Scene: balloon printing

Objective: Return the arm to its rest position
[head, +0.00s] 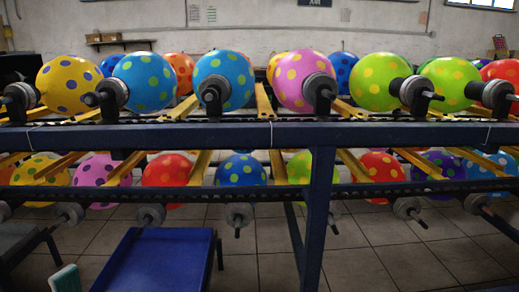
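Neither of my grippers shows in the head view, and I cannot make out either arm. In front stands a dark blue rack (255,134) with two levels of polka-dotted balloons on dark holders. On the upper level are a yellow balloon (70,84), blue balloons (146,80), a pink balloon (300,78) and green balloons (378,80). More balloons hang on the lower level, among them a red balloon (167,173).
A blue tray-like surface (155,262) is low in front of the rack. A pale teal object (66,279) is at its left, and a grey-topped stand (12,238) is at the left edge. Tiled floor (360,268) shows at the lower right.

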